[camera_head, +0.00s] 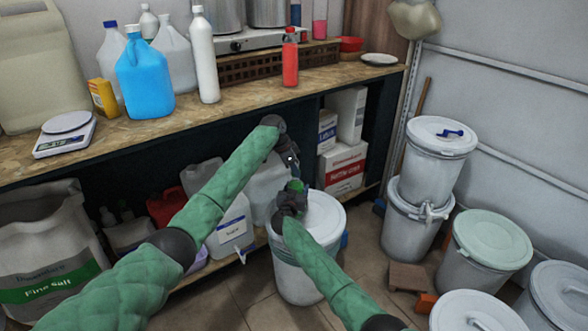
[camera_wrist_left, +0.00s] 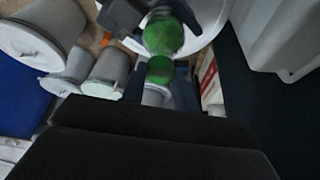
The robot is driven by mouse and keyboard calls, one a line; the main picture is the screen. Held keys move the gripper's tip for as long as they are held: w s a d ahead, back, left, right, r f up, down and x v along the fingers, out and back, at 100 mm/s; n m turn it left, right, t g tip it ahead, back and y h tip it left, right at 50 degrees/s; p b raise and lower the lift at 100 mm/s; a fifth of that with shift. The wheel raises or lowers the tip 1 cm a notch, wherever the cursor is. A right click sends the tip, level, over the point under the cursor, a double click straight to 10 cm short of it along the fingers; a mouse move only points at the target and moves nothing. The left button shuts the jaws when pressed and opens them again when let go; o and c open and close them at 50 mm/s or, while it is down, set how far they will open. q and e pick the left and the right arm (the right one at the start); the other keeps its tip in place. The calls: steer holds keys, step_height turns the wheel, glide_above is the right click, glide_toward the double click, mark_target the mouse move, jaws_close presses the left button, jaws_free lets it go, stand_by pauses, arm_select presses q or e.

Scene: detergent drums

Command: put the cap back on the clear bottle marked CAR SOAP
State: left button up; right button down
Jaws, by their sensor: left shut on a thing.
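My left gripper (camera_head: 290,162) is shut on a small green cap (camera_wrist_left: 160,70), which shows between its fingers in the left wrist view. A rounder, brighter green thing (camera_wrist_left: 163,36) lies just beyond the cap there; it seems to be the bottle, but no CAR SOAP marking is readable. In the head view a bit of green (camera_head: 297,186) shows just above my right gripper (camera_head: 291,203), over a white drum (camera_head: 325,213). My right gripper's jaws are dark and small, largely hidden, and I cannot tell whether they hold the bottle. Whether cap and bottle touch is unclear.
A workbench (camera_head: 245,97) with bottles, a scale (camera_head: 66,134) and a red bottle (camera_head: 290,58) runs along the back. Jugs and boxes (camera_head: 342,168) fill the shelf below. Lidded drums (camera_head: 487,240) stand at the right. Some floor is bare around the white drum.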

arm_select(q)
steer(key=m, duration=0.2)
steer(key=m+g, duration=0.1)
steer(key=m, duration=0.1)
steer(key=m+g, duration=0.1)
steer(key=m, duration=0.1)
steer(key=shift+w, duration=0.3)
steer(key=m, duration=0.2)
steer(key=m+g, duration=0.1)
steer(key=m, duration=0.1)
steer(key=m+g+y, duration=0.1)
steer(key=m, duration=0.1)
steer(key=shift+w+d, duration=0.1)
steer(key=shift+w, duration=0.2)
steer(key=shift+s+m+g, duration=0.1)
steer(key=shift+m+g, duration=0.3)
steer(key=shift+m, duration=0.4)
steer(key=o, duration=0.9)
steer(key=shift+r, duration=2.2)
